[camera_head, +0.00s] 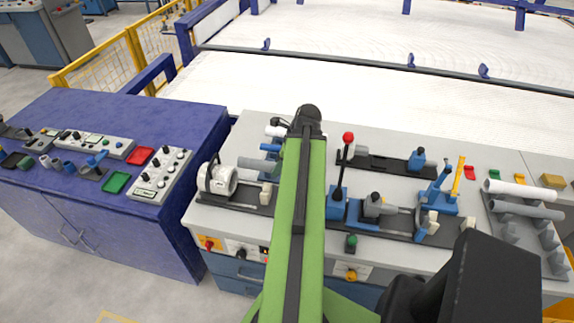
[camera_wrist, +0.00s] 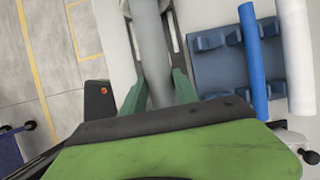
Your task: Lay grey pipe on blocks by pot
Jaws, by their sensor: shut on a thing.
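A grey pipe (camera_wrist: 152,48) is between my gripper's green fingers in the wrist view. My gripper (camera_wrist: 160,92) is shut on it. Part of the grey pipe also shows left of my green arm in the head view (camera_head: 257,163). Dark blue blocks (camera_wrist: 207,84) with notches lie beside the held pipe in the wrist view. A blue pipe (camera_wrist: 254,60) and a white pipe (camera_wrist: 297,55) lie to its right. I cannot tell for certain which thing is the pot; a white drum (camera_head: 221,181) stands left of the arm. In the head view the arm hides the fingers.
A rack (camera_head: 507,232) with a white pipe (camera_head: 518,190) and another grey pipe (camera_head: 526,210) stands at the right. A red-knobbed lever (camera_head: 347,140) and blue fixtures stand right of the arm. A purple table (camera_head: 85,112) with control panels is at the left.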

